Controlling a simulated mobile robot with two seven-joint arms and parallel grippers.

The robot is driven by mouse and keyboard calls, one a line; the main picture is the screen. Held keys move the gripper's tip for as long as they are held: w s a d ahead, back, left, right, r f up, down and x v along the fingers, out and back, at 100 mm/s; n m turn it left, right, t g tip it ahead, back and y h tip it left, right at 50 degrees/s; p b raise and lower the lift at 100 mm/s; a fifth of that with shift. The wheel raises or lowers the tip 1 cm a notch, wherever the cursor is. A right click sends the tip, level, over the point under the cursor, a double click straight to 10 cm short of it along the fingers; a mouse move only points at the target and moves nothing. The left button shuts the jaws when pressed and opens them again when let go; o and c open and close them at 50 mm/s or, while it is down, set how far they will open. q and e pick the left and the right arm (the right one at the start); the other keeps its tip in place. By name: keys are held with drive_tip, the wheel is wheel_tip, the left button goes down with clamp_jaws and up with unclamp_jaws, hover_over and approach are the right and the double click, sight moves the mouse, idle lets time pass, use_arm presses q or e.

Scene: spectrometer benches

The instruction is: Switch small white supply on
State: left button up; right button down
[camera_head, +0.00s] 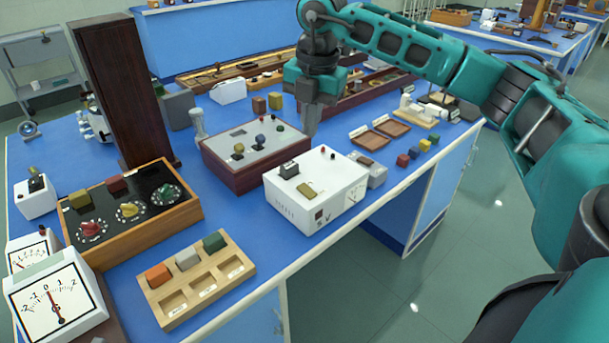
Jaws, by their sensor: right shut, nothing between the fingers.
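A white supply box (293,208) with a "5 V" mark on its front and a dial at its right end stands near the bench's front edge. A dark switch-like part (289,169) and an olive block-like part (307,189) sit on its top; I cannot tell the switch position. My right gripper (311,131) points down, shut and empty, above the area behind the white box, apart from its top. My left gripper is not in view.
A grey-topped panel box (262,154) stands directly behind and left of the white box. A small grey box (376,176) and several coloured cubes (413,154) lie to the right. A wooden tray (190,308) and a knob panel (95,216) are left.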

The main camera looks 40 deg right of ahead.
sight(303, 186)
drive_tip(key=m, duration=0.5)
drive_tip(key=shift+s, duration=0.1)
drive_tip(key=f, duration=0.4)
drive_tip(key=w+f, duration=0.1)
drive_tip(key=f, duration=0.7)
drive_tip(key=shift+w+f, duration=0.4)
drive_tip(key=shift+f, duration=0.5)
